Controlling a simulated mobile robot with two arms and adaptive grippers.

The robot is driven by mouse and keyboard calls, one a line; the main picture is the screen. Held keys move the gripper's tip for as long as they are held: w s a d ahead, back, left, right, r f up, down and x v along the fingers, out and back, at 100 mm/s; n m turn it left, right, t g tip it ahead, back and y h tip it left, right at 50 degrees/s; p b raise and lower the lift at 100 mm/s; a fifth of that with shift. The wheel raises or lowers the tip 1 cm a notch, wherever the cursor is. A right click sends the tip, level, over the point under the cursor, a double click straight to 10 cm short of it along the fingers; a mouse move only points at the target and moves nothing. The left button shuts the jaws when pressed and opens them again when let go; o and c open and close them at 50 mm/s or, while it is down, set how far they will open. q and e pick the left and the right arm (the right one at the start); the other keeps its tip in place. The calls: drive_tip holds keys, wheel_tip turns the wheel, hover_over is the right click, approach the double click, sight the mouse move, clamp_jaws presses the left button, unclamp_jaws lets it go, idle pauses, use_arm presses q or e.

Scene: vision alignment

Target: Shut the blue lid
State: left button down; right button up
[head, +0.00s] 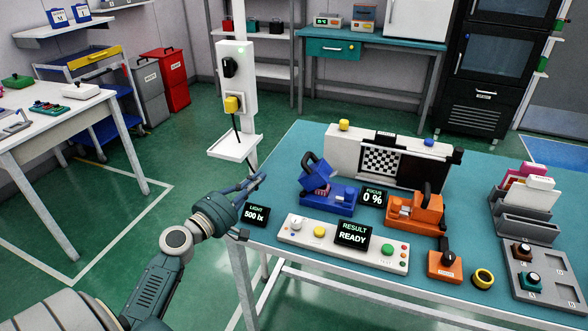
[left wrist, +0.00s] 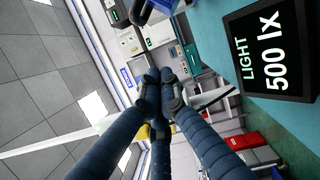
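The blue lid (head: 316,174) is tilted up on its blue base (head: 328,200), with a dark handle at its top left. It stands open on the teal table (head: 285,150). My left gripper (head: 262,178) is at the table's left edge, left of the lid and apart from it. In the left wrist view its dark fingers (left wrist: 160,82) come together at the tips, with nothing seen between them. A dark blue curved part shows at the top edge of that view; I cannot tell what it belongs to. My right gripper is not in view.
A light display (head: 255,215) stands close below my left gripper. A control panel (head: 340,244) with a result display lies in front of the blue base. A focus display (head: 373,197) and an orange device (head: 415,211) stand to its right. A checkerboard unit (head: 385,160) stands behind.

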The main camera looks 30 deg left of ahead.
sight(312, 168)
use_arm(q)
drive_tip(key=w+d+p, duration=0.4)
drive_tip(key=w, duration=0.6)
drive_tip(key=shift+w+r, duration=0.4)
drive_tip(key=shift+r, duration=0.05)
drive_tip(key=shift+r, duration=0.1)
drive_tip(key=shift+d+r+m+p, duration=0.1)
drive_tip(key=shift+d+m+p, duration=0.2)
drive_tip(key=shift+p, duration=0.05)
